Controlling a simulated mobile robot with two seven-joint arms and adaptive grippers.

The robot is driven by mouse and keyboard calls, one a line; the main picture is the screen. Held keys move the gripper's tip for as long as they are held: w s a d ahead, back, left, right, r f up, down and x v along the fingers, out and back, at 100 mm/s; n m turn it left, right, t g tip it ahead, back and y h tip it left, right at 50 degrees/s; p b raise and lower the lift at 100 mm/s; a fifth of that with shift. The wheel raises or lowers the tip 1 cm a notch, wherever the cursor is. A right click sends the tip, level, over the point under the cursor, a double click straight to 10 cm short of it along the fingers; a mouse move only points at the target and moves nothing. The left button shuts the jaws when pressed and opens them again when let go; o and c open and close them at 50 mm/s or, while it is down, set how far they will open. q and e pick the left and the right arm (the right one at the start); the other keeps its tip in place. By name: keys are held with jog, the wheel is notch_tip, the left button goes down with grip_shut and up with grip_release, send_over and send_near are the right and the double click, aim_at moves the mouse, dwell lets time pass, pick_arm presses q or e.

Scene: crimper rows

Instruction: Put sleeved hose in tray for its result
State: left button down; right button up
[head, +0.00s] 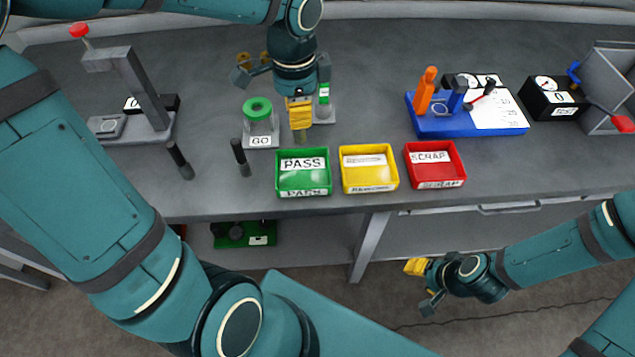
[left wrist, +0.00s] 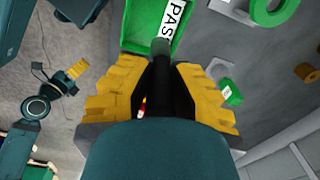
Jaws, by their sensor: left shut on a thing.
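My left gripper (head: 299,112) is above the bench, just behind the green PASS tray (head: 303,192). It is shut on a black hose (left wrist: 158,90) with a grey end (left wrist: 160,47), clear in the left wrist view. There the grey end overlaps the green tray's rim; the height above it is unclear. In the head view the fingers mostly hide the hose. The yellow tray (head: 368,187) and red SCRAP tray (head: 434,182) stand to the right, both looking empty. My right gripper (head: 418,270) is low in front of the bench; its finger opening is unclear.
Two dark hoses (head: 180,160) (head: 241,157) stand left of the trays. The GO gauge (head: 258,130) is close left of my left gripper, another gauge (head: 324,108) close right. A grey press (head: 135,95) stands left. A blue fixture (head: 465,127) stands right.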

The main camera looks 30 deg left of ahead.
pick_arm(q)
jog(key=shift+s+d+f, duration=0.2)
jog(key=shift+s+d, duration=0.1)
jog(key=shift+s+d+f+b, duration=0.1)
jog(key=shift+f+b, duration=0.15)
jog(key=shift+b, duration=0.05)
jog(key=b, duration=0.3)
send_over(303, 175)
notch_tip(303, 175, down, 9)
jog(key=shift+f, duration=0.2)
jog(key=shift+f, duration=0.1)
jog(key=shift+f, duration=0.1)
jog(key=c, duration=1)
grip_release()
